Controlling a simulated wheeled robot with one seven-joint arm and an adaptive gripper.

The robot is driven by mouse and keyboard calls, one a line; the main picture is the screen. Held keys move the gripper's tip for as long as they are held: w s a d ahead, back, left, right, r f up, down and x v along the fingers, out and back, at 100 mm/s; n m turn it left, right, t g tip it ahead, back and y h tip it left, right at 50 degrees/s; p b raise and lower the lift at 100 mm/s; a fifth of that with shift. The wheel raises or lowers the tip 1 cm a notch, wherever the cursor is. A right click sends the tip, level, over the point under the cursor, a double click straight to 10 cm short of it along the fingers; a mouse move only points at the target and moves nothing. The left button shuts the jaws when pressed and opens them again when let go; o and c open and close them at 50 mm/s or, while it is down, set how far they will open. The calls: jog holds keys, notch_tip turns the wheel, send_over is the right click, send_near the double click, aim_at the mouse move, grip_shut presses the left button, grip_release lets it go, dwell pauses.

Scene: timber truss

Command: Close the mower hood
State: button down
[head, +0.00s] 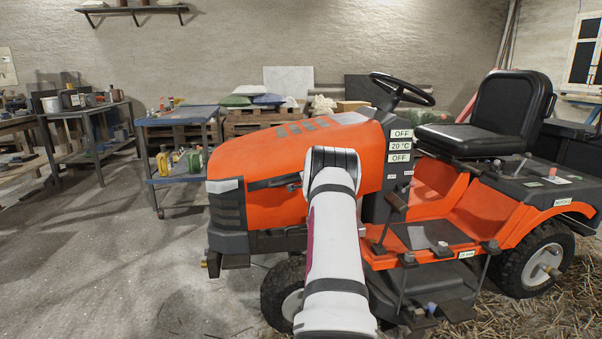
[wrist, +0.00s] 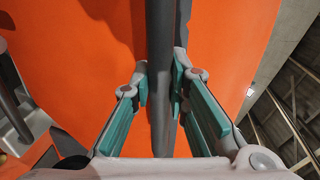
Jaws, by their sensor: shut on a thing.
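The orange mower (head: 440,205) stands on the floor with its hood (head: 270,150) over the front, the nose pointing left. The hood looks low over the dark front body; I cannot tell whether it is fully down. A dark bar (head: 272,183) runs along the hood's near side. In the wrist view a dark bar (wrist: 160,30) crosses the orange hood (wrist: 85,70). My gripper (wrist: 161,78) has its teal-padded fingers on both sides of this bar and is shut on it. In the head view my white arm hides the gripper and part of the hood's side.
A blue-grey cart (head: 180,120) and a workbench (head: 80,115) stand behind to the left. A pallet stack (head: 255,125) stands behind the hood. The steering wheel (head: 402,90) and seat (head: 480,110) are to the right. Floor at front left is clear; straw lies at right.

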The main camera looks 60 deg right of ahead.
jog(key=shift+w, duration=0.2)
jog(key=c, duration=1.5)
grip_release()
jog(key=shift+c, duration=0.2)
jog(key=shift+s, duration=0.1)
jog(key=v, duration=1.2)
jog(key=shift+a, duration=0.1)
